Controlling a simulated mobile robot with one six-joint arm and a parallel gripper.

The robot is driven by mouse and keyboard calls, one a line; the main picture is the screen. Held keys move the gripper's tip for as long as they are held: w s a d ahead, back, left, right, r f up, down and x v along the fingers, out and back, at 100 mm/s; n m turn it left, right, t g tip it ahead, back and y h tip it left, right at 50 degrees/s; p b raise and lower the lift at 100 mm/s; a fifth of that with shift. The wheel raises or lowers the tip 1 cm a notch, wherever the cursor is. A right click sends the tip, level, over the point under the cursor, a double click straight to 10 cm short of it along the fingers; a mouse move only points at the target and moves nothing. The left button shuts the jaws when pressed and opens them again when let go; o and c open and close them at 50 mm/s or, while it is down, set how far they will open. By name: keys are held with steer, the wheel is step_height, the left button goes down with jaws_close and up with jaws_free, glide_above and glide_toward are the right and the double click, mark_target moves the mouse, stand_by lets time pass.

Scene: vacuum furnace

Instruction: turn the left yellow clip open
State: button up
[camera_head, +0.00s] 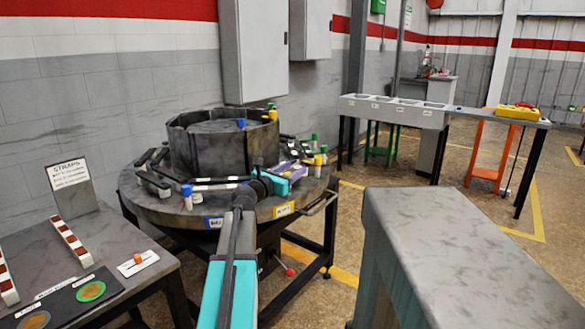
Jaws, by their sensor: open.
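Several small coloured clips sit on and around the dark segmented ring (205,148) on the round table (150,205). Another yellow clip (272,114) is on the ring's far rim. I cannot tell which is the left yellow clip, or whether any clip is turned. My gripper (298,168) is open, over the right front of the table, just left of the two right-hand yellow clips. The jaws are small in view, so contact with a clip cannot be told.
A side table (105,245) with a STRAPS sign (68,174) stands at lower left. A grey bench (460,255) fills the lower right. Wall cabinets (255,50) hang behind. Floor is open between bench and back tables.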

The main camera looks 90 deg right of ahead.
steer(key=a+r+p, duration=0.1)
steer(key=a, duration=0.9)
steer(key=shift+w+a, duration=0.15)
steer(key=shift+w, duration=0.1)
stand_by(0.3)
